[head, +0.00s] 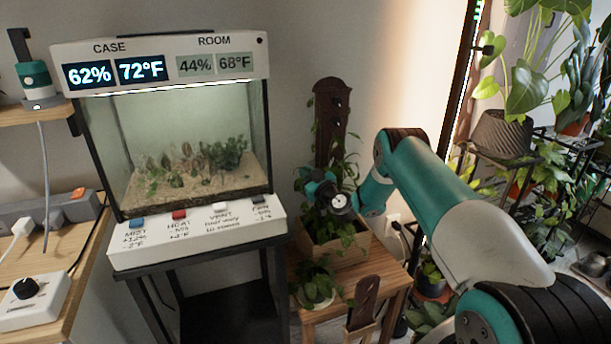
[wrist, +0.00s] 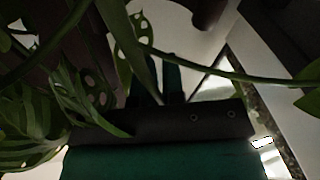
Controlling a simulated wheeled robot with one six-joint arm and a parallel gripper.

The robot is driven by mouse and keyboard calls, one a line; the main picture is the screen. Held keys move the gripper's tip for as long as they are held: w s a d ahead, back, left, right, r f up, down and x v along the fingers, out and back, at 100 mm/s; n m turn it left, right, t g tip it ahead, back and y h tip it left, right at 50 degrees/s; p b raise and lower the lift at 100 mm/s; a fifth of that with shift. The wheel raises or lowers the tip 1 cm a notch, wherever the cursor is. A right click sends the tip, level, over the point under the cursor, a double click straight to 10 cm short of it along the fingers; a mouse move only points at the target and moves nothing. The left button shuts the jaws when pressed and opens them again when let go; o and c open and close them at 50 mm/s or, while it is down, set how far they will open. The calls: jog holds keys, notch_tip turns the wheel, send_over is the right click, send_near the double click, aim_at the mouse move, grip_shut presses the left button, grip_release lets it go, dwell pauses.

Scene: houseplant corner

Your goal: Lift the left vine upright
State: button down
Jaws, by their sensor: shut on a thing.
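A wooden planter box (head: 345,252) stands on a small wooden table, with a dark carved wooden support (head: 331,105) rising behind it. Leafy green vine growth (head: 318,226) rises from the box's left part and around the support. My gripper (head: 307,182) is at the left side of this growth, above the box, shut on the left vine; the grip itself is hard to see. In the wrist view my gripper (wrist: 162,78) is dark and shadowed. A green vine stem (wrist: 235,74) and holed leaves cross in front of it, and the exact held spot is hidden.
A lit terrarium case (head: 190,150) with a white switch panel (head: 195,235) stands close on the left. A small potted plant (head: 314,290) sits at the table's front left, beside another dark wooden piece (head: 363,300). Plant shelves (head: 540,150) fill the right.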

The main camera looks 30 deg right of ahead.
jog(key=c, duration=1.2)
grip_release()
jog(key=shift+s, duration=0.1)
jog(key=s+f+b, duration=0.2)
jog(key=s+b, duration=1.5)
jog(key=b, duration=1)
jog(key=shift+d+f, duration=0.25)
jog(key=shift+d, duration=0.1)
